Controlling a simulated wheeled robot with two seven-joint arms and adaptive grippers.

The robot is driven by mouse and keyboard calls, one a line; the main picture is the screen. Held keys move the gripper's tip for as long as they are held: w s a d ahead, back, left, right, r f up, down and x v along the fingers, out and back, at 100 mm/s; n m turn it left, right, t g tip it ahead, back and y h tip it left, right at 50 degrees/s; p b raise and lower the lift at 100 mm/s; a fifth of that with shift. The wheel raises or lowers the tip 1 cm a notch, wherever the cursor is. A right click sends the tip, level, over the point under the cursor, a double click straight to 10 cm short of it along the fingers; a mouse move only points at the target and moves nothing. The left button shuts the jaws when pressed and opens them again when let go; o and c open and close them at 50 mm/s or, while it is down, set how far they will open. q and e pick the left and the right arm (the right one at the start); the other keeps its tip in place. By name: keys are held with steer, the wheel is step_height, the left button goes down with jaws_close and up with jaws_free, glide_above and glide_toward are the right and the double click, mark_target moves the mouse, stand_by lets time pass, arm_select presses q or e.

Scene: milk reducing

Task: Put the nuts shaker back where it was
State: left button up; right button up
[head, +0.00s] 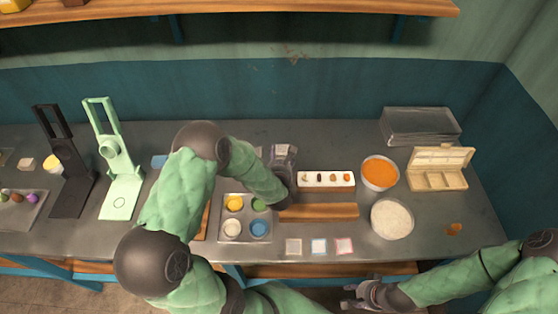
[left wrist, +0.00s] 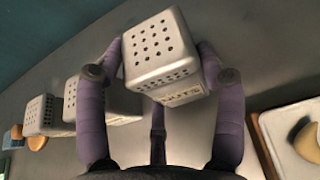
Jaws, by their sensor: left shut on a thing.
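The nuts shaker (left wrist: 158,62) is a pale metal box with a perforated top and lettering on its side, partly legible as "NUTS". My left gripper (left wrist: 160,78) is shut on it, with purple fingers on both sides. In the head view, my left gripper (head: 284,168) is at the back middle of the counter, and the shaker (head: 284,149) shows just beyond it. I cannot tell whether the shaker touches the counter. Two similar shakers (left wrist: 42,116) stand to the left in the left wrist view. My right gripper (head: 358,296) is low in front of the counter, its fingers unclear.
A white tray of small samples (head: 327,186) and a wooden board (head: 318,212) lie right of my left gripper. An orange-filled bowl (head: 380,173), a white-filled bowl (head: 392,219) and an open compartment box (head: 440,178) stand farther right. A four-cup tray (head: 246,240) is nearer.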

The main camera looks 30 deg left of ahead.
arm_select(q)
steer(key=shift+f, duration=0.65)
steer(key=shift+f+b, duration=0.15)
steer(key=shift+b, duration=0.15)
steer(key=o, duration=1.3)
steer(key=shift+c, duration=0.2)
